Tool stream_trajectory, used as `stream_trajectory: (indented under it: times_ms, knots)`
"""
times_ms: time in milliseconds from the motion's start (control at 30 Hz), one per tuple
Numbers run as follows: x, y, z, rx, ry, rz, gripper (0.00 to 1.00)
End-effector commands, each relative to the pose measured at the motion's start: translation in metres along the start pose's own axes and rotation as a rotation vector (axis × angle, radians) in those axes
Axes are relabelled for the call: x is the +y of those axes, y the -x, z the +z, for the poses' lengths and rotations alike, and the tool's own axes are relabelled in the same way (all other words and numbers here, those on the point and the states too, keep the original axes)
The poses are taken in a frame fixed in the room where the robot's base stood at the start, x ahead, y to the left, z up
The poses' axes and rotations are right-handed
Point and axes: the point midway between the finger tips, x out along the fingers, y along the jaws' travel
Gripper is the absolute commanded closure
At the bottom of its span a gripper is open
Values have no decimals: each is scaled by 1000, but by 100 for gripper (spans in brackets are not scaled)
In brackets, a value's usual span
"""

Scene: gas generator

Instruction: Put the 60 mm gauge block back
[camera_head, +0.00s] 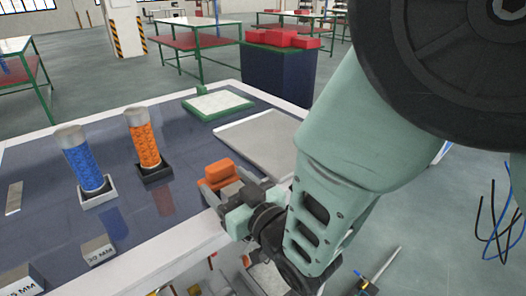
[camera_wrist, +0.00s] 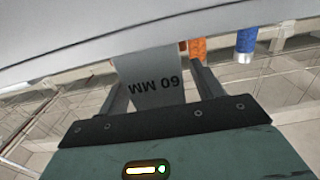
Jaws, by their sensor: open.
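The 60 mm gauge block (camera_wrist: 152,82) is a grey metal block with its "60 MM" label upside down in the wrist view. It stands between the two fingers of my gripper (camera_wrist: 158,80). The jaws are open, with a gap showing by the right finger; contact on the left side is unclear. In the head view my gripper (camera_head: 222,203) is low at the front edge of the dark-topped table (camera_head: 125,222). The 60 mm block cannot be made out there, and its lower end is hidden in the wrist view.
Two other labelled gauge blocks (camera_head: 97,249) (camera_head: 22,280) lie at the table's front left. Blue (camera_head: 84,165) and orange (camera_head: 145,145) cylinders stand in holders. An orange object (camera_head: 220,174) is close beside my gripper. A grey plate (camera_head: 258,142) lies behind.

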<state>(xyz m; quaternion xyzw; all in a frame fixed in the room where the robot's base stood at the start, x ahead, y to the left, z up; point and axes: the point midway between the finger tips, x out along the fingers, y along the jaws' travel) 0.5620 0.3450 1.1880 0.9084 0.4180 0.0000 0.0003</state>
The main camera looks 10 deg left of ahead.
Motion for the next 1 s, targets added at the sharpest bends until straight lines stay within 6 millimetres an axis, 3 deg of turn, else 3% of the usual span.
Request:
stream_trajectory:
  times_ms: [167, 333, 400, 767, 1000]
  knots:
    - [0, 0, 1, 0, 0, 0, 36]
    - [0, 0, 1, 0, 0, 0, 84]
    - [0, 0, 0, 1, 0, 0, 92]
    - [0, 0, -4, 2, -1, 0, 92]
    - [0, 0, -26, 7, -2, 0, 92]
